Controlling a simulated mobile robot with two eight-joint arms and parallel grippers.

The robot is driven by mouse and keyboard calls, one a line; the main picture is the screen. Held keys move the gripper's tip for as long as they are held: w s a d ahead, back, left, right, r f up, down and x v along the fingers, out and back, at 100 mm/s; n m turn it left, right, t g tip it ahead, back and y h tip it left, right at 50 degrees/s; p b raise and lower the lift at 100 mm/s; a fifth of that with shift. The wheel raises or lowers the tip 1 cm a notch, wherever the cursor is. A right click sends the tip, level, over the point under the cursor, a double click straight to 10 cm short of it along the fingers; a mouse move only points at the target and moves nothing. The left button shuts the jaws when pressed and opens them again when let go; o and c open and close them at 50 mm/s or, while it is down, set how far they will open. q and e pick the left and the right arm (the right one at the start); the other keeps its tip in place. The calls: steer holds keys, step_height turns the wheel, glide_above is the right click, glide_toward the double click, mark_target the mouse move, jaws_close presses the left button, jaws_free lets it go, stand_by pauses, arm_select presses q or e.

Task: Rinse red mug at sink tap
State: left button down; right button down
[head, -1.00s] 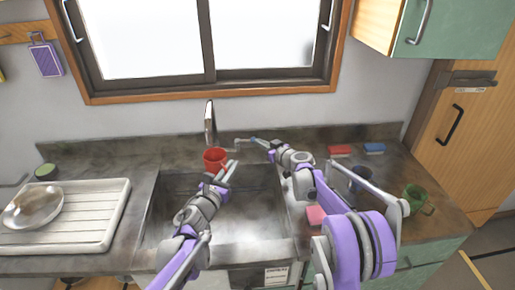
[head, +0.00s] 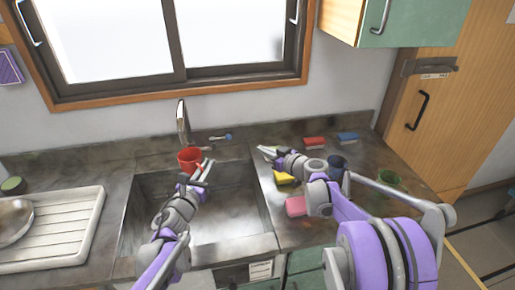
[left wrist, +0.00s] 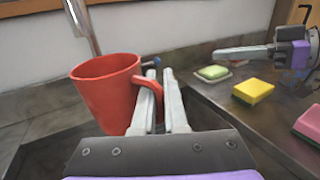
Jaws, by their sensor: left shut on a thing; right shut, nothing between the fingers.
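The red mug (head: 189,159) is at the back of the sink, just below the tap (head: 182,122). It also shows large in the left wrist view (left wrist: 103,95), upright or nearly so, its handle toward the fingers. My left gripper (head: 205,168) is shut on the mug's handle; the fingers also show in the left wrist view (left wrist: 172,105). My right gripper (head: 266,151) is shut and empty, above the counter right of the sink. The tap lever (head: 228,136) with a blue end stands right of the spout. I cannot make out any water.
The sink basin (head: 225,215) is empty. A draining rack (head: 75,225) is at the left.

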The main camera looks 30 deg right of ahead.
arm_select(q)
steer(key=shift+s+d, duration=0.1)
steer(key=s+d+p, duration=0.1)
steer(key=s+d, duration=0.3)
steer(key=s, duration=0.2)
steer(key=shift+d+p, duration=0.35)
steer(key=shift+d, duration=0.05)
arm_select(e)
steer(key=shift+w+r, duration=0.25)
steer(key=shift+r, duration=0.9)
stand_by(0.4)
